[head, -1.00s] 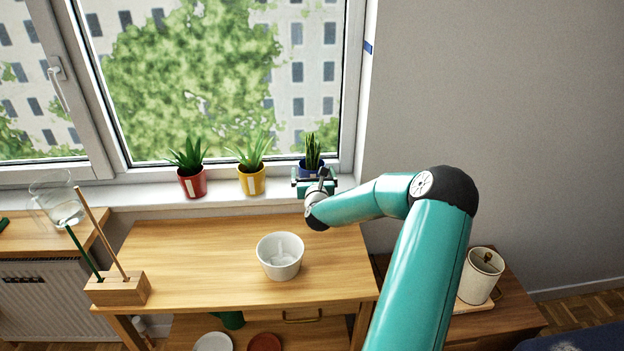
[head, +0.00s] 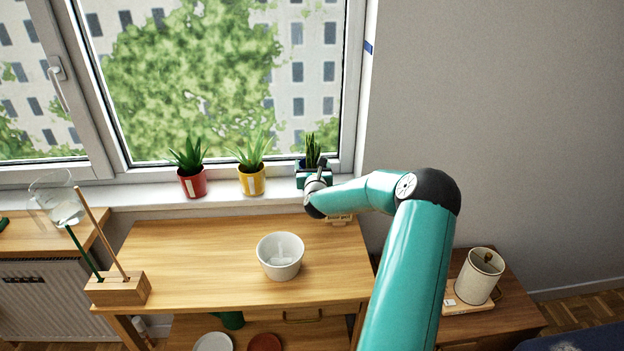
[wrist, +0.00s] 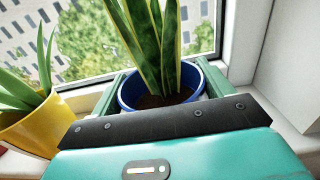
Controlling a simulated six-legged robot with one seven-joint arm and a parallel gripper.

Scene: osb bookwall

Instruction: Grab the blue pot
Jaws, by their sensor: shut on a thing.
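The blue pot (wrist: 129,92) holds dark soil and a tall striped plant, and it stands upright in the wrist view. In the head view only its plant (head: 312,150) shows clearly; my gripper hides most of the pot at the right end of the windowsill. My gripper (wrist: 162,88) has one green finger on each side of the pot and is shut on it. In the head view my gripper (head: 314,177) is at the sill, in front of the window. Whether the pot's base touches the sill is hidden.
A yellow pot (head: 252,180) stands left of the blue pot, and a red pot (head: 192,182) further left. The window frame (wrist: 238,40) is close at the right. A white bowl (head: 280,258) sits on the wooden table (head: 190,255) below.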

